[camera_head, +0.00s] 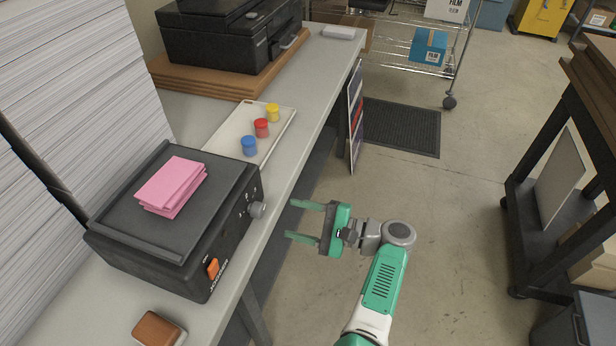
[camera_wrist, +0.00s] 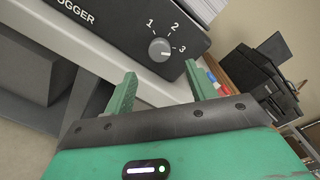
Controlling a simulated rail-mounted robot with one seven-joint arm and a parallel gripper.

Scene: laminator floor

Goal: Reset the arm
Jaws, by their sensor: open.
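My gripper (camera_head: 298,221) is open and empty in the head view. It hangs in the air over the floor, just right of the counter's front edge, with its two green fingers pointing left. In the wrist view my gripper (camera_wrist: 158,90) shows its fingers apart with nothing between them. Beyond them is the black jogger machine (camera_wrist: 150,20) with a grey dial (camera_wrist: 160,50) marked 1, 2 and 3. In the head view the jogger (camera_head: 190,272) stands on the counter, with the dial (camera_head: 257,209) and an orange switch (camera_head: 213,268) on its front. My gripper is apart from the dial.
Pink paper (camera_head: 172,186) lies on the jogger. A white tray (camera_head: 226,128) holds blue, red and yellow pots. A black printer (camera_head: 228,35), tall paper stacks (camera_head: 75,90) and a brown block (camera_head: 157,330) share the counter (camera_head: 290,130). A dark bench (camera_head: 590,105) stands right; the floor between is open.

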